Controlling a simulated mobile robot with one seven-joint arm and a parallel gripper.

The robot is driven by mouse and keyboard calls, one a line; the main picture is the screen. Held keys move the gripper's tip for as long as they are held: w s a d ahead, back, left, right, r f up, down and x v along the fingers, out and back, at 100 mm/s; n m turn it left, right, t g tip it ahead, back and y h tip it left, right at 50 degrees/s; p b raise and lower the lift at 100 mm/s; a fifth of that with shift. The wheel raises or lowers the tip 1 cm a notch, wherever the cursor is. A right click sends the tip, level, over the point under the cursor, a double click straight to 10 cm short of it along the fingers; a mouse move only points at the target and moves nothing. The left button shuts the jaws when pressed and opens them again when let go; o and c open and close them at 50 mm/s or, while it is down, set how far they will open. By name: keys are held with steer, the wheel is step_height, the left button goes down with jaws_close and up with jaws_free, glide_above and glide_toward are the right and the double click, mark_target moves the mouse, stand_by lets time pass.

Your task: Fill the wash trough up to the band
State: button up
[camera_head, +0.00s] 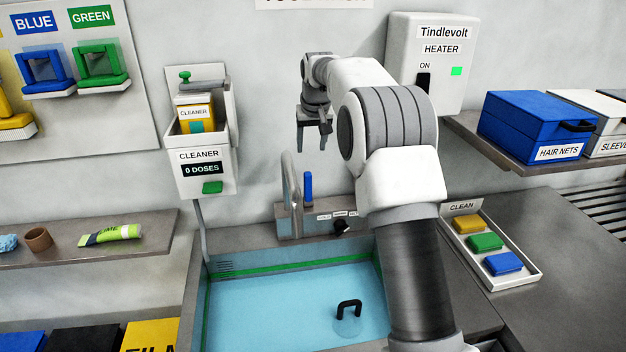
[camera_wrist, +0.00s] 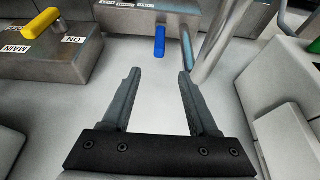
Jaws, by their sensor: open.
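The wash trough (camera_head: 190,318) holds pale blue water (camera_head: 270,305). A green band (camera_head: 290,262) runs around its inner wall. The water's edge lies close to the band; I cannot tell the exact gap. A black handle (camera_head: 349,306) shows in the water. A curved metal spout (camera_head: 291,180) stands behind the trough, beside an upright blue lever (camera_head: 308,187). The lever also shows in the wrist view (camera_wrist: 160,40). I cannot tell whether water runs. My gripper (camera_head: 312,145) is open and empty above the lever in the head view; its fingers (camera_wrist: 159,74) also show in the wrist view.
A yellow lever (camera_wrist: 41,23) sits on a metal box marked MAIN and ON. A black knob (camera_head: 341,227) is behind the trough. The cleaner dispenser (camera_head: 206,155) reads 0 DOSES. A CLEAN tray (camera_head: 520,280) with coloured blocks stands right. The heater (camera_head: 436,80) hangs above.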

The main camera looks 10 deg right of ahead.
mark_target(308, 181)
steer(key=p+x, duration=0.3)
steer(key=x, duration=1.4)
steer(key=shift+w+f, duration=0.2)
steer(key=shift+f, duration=0.15)
steer(key=shift+c, duration=0.2)
jaws_close()
stand_by(0.6)
